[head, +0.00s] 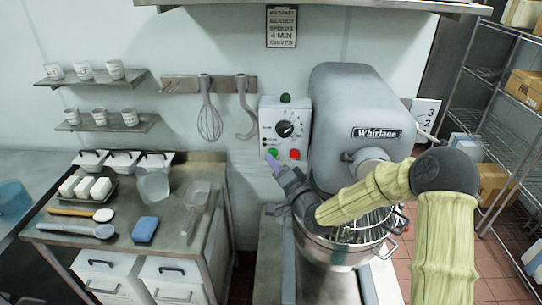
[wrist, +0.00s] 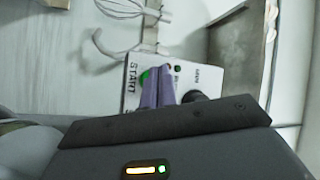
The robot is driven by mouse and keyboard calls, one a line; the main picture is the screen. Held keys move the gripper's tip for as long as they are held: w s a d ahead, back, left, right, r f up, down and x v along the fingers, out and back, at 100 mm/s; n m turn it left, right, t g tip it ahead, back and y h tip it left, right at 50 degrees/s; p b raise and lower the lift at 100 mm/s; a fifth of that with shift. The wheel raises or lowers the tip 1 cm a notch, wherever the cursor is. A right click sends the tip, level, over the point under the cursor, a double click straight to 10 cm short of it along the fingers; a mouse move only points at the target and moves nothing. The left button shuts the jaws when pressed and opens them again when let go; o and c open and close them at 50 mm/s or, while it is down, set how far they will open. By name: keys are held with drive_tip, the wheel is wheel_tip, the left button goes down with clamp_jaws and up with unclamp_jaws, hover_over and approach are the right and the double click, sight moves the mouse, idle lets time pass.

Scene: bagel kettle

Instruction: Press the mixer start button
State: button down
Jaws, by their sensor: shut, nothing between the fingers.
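The grey mixer (head: 350,110) labelled Whirlane stands in the middle of the head view. Its pale control box (head: 268,118) has a black dial (head: 285,129), a green button (head: 274,152) at lower left and a red button (head: 294,154). In the wrist view the green button (wrist: 144,78) shows beside the START label (wrist: 131,70), partly hidden by my fingers. My gripper (head: 269,158) is shut and empty, its purple fingertips at the green button's lower edge in the head view. They also show in the wrist view (wrist: 158,72). I cannot tell whether they touch the button.
The mixer bowl (head: 335,252) stands below my forearm, close to it. A whisk (head: 209,122) and a hook (head: 246,118) hang on the wall left of the box. A steel table (head: 120,218) with tubs and utensils is at left. Wire shelves (head: 500,110) stand at right.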

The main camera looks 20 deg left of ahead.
drive_tip(key=shift+w+d+r, duration=0.3)
drive_tip(key=shift+w+r, duration=0.1)
drive_tip(key=s, duration=0.1)
drive_tip(key=s+b, duration=0.1)
drive_tip(key=s+d+f, duration=0.1)
drive_tip(key=s, duration=0.1)
drive_tip(key=shift+s+a, duration=0.1)
drive_tip(key=shift+a, duration=0.05)
drive_tip(key=shift+s+r, duration=0.1)
idle(0.4)
